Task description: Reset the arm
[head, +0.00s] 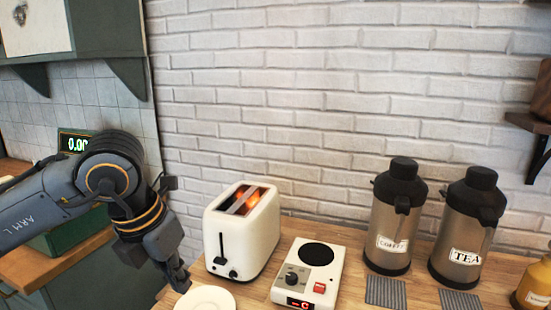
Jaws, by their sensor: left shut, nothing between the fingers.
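My left arm (60,190) comes in from the left. My left gripper (180,280) points down over the left end of the wooden counter, just left of the white toaster. It is shut and empty, with its tips just above and left of a white plate (207,299). The plate is cut off by the bottom edge of the view. My right gripper is not in view.
The white toaster (228,240) glows orange in its slots. Right of it stand a small white hot plate device (318,262), a coffee flask (388,240) and a tea flask (460,245). Grey mats (386,292) lie before the flasks. A yellow container (537,285) stands far right.

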